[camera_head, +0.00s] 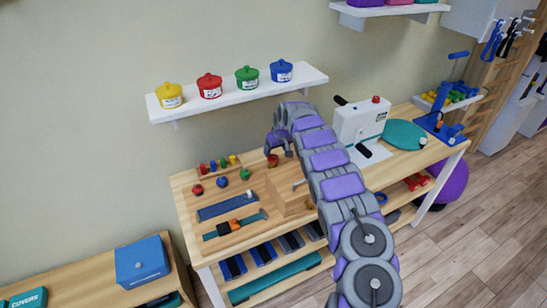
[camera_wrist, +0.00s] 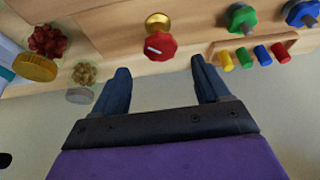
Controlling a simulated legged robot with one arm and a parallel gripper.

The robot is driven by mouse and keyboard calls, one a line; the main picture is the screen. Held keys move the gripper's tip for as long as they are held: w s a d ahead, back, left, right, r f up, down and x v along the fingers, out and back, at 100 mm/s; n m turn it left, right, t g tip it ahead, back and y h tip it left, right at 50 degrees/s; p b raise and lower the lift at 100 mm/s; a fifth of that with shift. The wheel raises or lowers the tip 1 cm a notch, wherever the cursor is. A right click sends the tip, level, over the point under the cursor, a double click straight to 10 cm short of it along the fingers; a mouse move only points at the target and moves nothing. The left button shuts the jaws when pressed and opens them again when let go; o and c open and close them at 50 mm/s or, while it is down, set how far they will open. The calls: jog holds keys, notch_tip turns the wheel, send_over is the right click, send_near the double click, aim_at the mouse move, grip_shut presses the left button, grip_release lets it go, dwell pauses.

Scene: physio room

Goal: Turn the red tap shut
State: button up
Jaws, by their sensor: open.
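The red tap (camera_wrist: 160,46) has a faceted red handle with a white mark on a brass body. It stands at the back of the wooden bench, upper middle in the wrist view, and it shows small in the head view (camera_head: 272,160). My gripper (camera_wrist: 159,69) is open and empty. Its two dark blue fingers point toward the tap, one to each side of it, with a gap between them and the handle. In the head view my gripper (camera_head: 280,151) is just above the tap.
Green (camera_wrist: 240,20) and blue (camera_wrist: 303,14) knobs stand right of the tap, beside a rack of coloured pegs (camera_wrist: 252,53). A shelf with coloured pots (camera_head: 240,92) hangs above the bench. A white machine (camera_head: 360,120) stands right of my arm.

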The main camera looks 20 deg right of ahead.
aim_at(273, 156)
jog(key=shift+b+x, duration=0.5)
jog(key=shift+x, duration=2.4)
jog(key=shift+c, duration=0.2)
jog(key=c, duration=1)
jog(key=shift+r+m+p, duration=0.15)
jog(key=shift+m+p, duration=0.2)
jog(key=shift+m, duration=0.05)
jog(key=m, duration=0.1)
jog(key=m+h+p, duration=0.1)
jog(key=m, duration=0.1)
jog(key=shift+a+p, duration=0.3)
jog(key=m+g+h, duration=0.1)
jog(key=m+h, duration=0.1)
jog(key=m, duration=0.3)
jog(key=shift+w+m, duration=0.1)
jog(key=shift+m, duration=0.2)
